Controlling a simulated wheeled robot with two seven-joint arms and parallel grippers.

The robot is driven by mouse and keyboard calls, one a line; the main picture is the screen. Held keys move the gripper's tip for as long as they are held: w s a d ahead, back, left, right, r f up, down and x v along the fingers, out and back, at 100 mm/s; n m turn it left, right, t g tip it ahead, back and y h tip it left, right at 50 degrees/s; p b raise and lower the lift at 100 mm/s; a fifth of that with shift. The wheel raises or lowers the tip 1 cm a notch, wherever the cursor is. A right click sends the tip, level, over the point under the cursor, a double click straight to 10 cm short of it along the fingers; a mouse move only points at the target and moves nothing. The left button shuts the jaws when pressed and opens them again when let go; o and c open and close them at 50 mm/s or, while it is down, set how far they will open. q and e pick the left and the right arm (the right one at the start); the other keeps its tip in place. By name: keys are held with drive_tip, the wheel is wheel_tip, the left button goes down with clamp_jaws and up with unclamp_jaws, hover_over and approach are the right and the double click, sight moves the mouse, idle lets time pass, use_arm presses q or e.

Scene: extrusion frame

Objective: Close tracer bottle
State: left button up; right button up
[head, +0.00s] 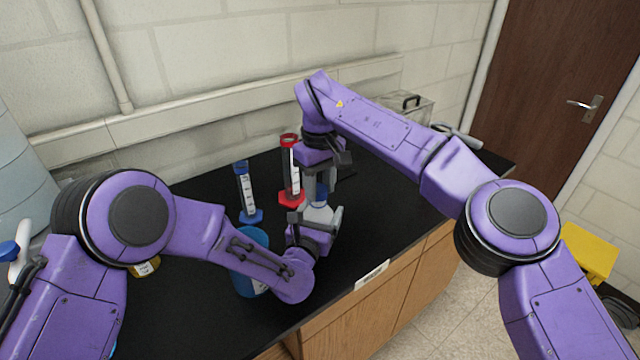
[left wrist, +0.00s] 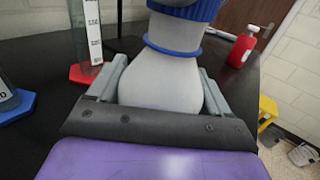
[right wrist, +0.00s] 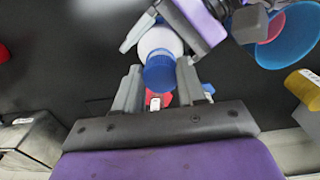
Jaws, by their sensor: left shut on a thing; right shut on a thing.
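The tracer bottle is white with a blue cap and a blue ring at its neck. In the left wrist view the white body (left wrist: 165,85) stands upright between the fingers of my left gripper (left wrist: 160,88), which is shut on it. The ribbed blue cap (left wrist: 188,9) is at the top of the neck; how tight it sits cannot be told. My right gripper (head: 320,187) comes from above and is shut on the cap, which shows between its fingertips in the right wrist view (right wrist: 160,73). In the head view the arms partly hide the bottle (head: 319,213).
A red-based cylinder (head: 290,170) and a blue-based cylinder (head: 246,195) stand just left of the bottle. A blue container (head: 252,262) is close to my left forearm. A clear box (head: 412,104) stands behind on the black bench. The bench's front edge is near.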

drive_tip(key=shift+f, duration=0.55)
use_arm(q)
clamp_jaws()
use_arm(e)
drive_tip(key=m, duration=0.3)
drive_tip(key=o, duration=1)
drive_tip(key=shift+s+a+r, duration=0.1)
drive_tip(key=shift+r, duration=2.2)
drive_tip(key=shift+c, duration=0.3)
